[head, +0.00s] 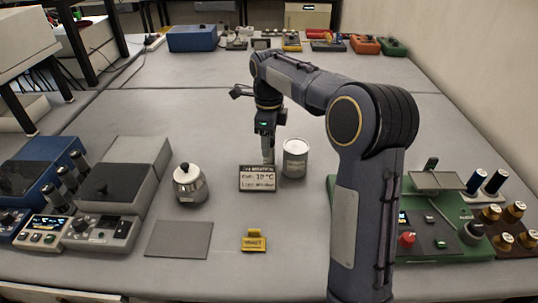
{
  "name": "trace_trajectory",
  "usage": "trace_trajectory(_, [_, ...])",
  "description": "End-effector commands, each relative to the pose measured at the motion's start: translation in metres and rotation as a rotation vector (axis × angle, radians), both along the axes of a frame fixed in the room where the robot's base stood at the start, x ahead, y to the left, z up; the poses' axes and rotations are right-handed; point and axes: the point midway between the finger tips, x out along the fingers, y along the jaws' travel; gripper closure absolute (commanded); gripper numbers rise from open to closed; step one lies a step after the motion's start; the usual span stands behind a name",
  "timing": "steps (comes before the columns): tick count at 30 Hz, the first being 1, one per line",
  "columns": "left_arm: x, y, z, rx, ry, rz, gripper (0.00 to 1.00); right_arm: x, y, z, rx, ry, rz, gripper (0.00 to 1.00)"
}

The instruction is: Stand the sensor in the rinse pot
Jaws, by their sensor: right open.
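My right gripper (267,143) points down behind the small display sign, just left of a grey-white cylindrical can (295,160). It is open; its fingertips are partly hidden by the sign, and I cannot make out anything between them. A silver pot with a black knob (189,184) stands to the left of the sign. I cannot tell for sure which of the two vessels is the rinse pot. I cannot clearly pick out the sensor; it may be hidden by the gripper or sign. My left gripper is out of view.
The display sign (257,179) stands in front of the gripper. A yellow labelled block (253,241) and a flat grey plate (179,240) lie nearer. Grey instruments (122,175) fill the left, a green board (455,235) the right. The table behind the gripper is largely clear.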

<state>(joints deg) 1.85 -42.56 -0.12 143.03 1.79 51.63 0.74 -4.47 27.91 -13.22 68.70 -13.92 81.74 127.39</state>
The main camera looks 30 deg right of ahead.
Motion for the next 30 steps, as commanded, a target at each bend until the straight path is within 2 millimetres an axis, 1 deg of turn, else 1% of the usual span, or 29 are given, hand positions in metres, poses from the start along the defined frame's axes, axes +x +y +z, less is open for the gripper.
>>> trace_trajectory(1, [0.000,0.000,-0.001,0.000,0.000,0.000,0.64,-0.001,0.000,-0.008,0.001,0.002,0.000,0.46])
trace_trajectory(4, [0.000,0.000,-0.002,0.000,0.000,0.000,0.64,-0.001,0.000,-0.016,0.001,0.001,0.000,0.46])
trace_trajectory(12, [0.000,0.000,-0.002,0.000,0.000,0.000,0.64,-0.001,0.000,-0.019,0.001,-0.001,0.000,0.46])
trace_trajectory(24, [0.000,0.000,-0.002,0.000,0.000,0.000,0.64,-0.001,0.000,-0.019,0.001,-0.001,0.001,0.98])
trace_trajectory(25, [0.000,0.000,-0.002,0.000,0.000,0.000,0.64,-0.001,0.000,-0.018,0.001,-0.002,0.001,0.98])
trace_trajectory(26, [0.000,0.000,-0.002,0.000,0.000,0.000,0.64,-0.001,0.000,-0.018,0.001,-0.002,0.001,1.00])
trace_trajectory(30, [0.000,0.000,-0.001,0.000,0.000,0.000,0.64,-0.001,0.000,-0.018,0.001,-0.002,0.001,1.00])
